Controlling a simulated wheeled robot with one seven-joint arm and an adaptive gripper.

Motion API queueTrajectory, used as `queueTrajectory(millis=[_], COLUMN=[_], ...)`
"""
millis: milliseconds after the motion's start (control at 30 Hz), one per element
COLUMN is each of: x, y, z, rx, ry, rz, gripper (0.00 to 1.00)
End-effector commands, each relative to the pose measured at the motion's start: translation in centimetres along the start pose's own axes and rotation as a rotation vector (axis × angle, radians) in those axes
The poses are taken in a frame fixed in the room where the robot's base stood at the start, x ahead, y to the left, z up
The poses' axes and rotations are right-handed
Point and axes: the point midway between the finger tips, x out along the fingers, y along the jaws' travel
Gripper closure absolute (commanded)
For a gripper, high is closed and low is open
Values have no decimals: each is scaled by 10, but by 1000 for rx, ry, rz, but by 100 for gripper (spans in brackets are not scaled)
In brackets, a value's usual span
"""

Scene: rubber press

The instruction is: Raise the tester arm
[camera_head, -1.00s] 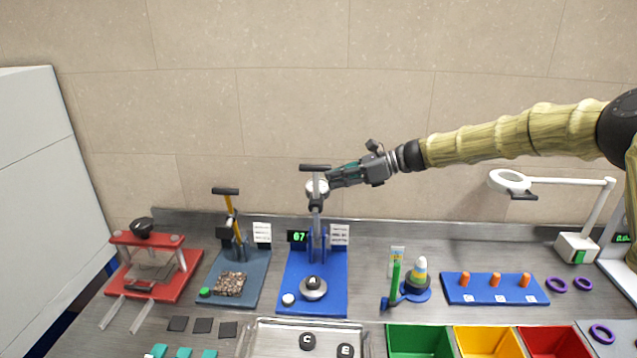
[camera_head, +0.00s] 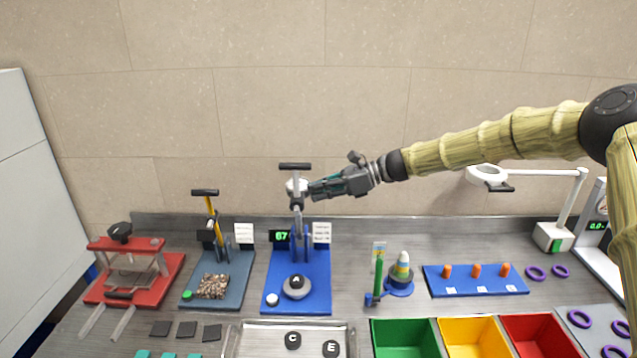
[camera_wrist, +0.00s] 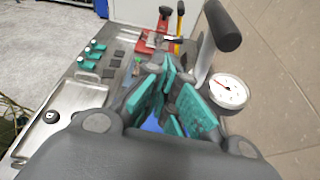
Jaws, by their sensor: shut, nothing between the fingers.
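The tester stands on a blue base (camera_head: 318,290) with a blue upright. Its grey arm (camera_head: 297,222) rises near upright to a black T-handle (camera_head: 295,166), with a round white gauge on it. My gripper (camera_head: 312,190) is at the right of the arm, just below the handle; the head view does not show clearly whether it touches. In the wrist view, the black handle (camera_wrist: 222,25) and the dial gauge (camera_wrist: 229,92) are right of my gripper (camera_wrist: 168,85). Its teal-padded fingers are shut with nothing between them. A black piece marked A sits on the silver disc (camera_head: 297,291) of the base.
A second device with a yellow lever (camera_head: 212,220) stands close at left, beside a red press (camera_head: 130,275). The wall is behind the bench.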

Motion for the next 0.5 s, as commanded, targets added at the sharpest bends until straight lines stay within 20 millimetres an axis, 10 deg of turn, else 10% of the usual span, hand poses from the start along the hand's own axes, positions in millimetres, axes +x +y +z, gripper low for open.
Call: queueTrajectory(millis=[500], x=[-79], y=[-19], z=[-6], rx=[-5], ry=[-1], rz=[1], gripper=[100])
